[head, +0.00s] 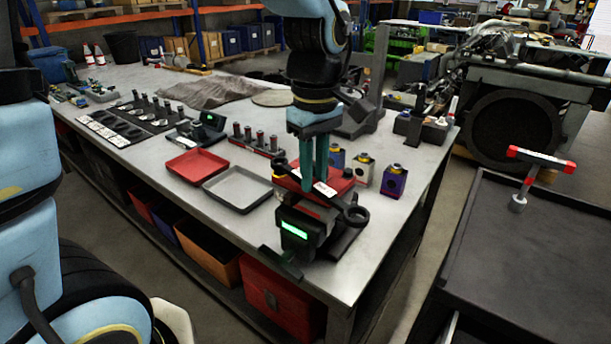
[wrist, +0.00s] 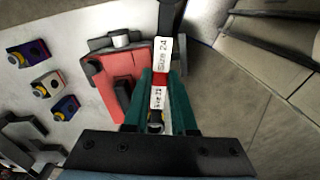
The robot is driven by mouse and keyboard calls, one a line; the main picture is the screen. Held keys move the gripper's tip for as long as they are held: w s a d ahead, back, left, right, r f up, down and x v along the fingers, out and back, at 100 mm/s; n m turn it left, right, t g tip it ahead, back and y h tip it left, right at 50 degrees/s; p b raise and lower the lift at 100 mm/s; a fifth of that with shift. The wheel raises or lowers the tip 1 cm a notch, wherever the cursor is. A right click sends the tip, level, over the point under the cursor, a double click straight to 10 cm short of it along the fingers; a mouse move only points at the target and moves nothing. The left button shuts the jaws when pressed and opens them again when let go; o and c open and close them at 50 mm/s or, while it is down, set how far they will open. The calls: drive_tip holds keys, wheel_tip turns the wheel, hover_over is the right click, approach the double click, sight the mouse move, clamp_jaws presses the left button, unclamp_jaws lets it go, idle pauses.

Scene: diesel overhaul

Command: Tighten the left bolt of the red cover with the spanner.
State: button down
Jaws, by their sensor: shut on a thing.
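My gripper (head: 317,184) is shut on the spanner, with its teal fingers around the handle. The dark spanner (head: 350,209) has a ring end at the front right in the head view and white size labels on its handle. It also shows in the wrist view (wrist: 161,55), running up past the fingers (wrist: 164,85). The red cover (head: 340,184) is under and beside the fingers, and the wrist view shows it left of the spanner (wrist: 112,70). A silver round head (wrist: 121,38) is at the cover's far edge. I cannot tell whether the spanner sits on the left bolt.
A black device with a green display (head: 294,229) stands in front of the cover. Several small blocks (head: 392,181) stand to its right. A red tray (head: 197,165) and a grey tray (head: 238,190) lie left. A dark cart (head: 545,255) is at the right.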

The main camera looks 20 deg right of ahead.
drive_tip(key=shift+d, duration=0.1)
drive_tip(key=shift+w+d+n, duration=0.25)
drive_tip(key=shift+d+n, duration=0.3)
drive_tip(key=shift+n, duration=0.15)
drive_tip(key=shift+w+d+n, duration=0.25)
drive_tip(key=shift+d+n, duration=0.25)
drive_tip(key=shift+n, duration=0.2)
drive_tip(key=shift+f, duration=0.1)
drive_tip(key=shift+f+b, duration=0.65)
drive_tip(key=shift+f, duration=0.1)
drive_tip(key=shift+a, duration=0.1)
drive_tip(key=shift+s+a+m, duration=0.25)
drive_tip(key=shift+a+m, duration=0.25)
drive_tip(key=shift+m, duration=0.15)
drive_tip(key=shift+s+a+m, duration=0.2)
drive_tip(key=shift+a+m, duration=0.3)
drive_tip(key=shift+m, duration=0.15)
drive_tip(key=shift+a+p, duration=0.1)
drive_tip(key=shift+p, duration=0.2)
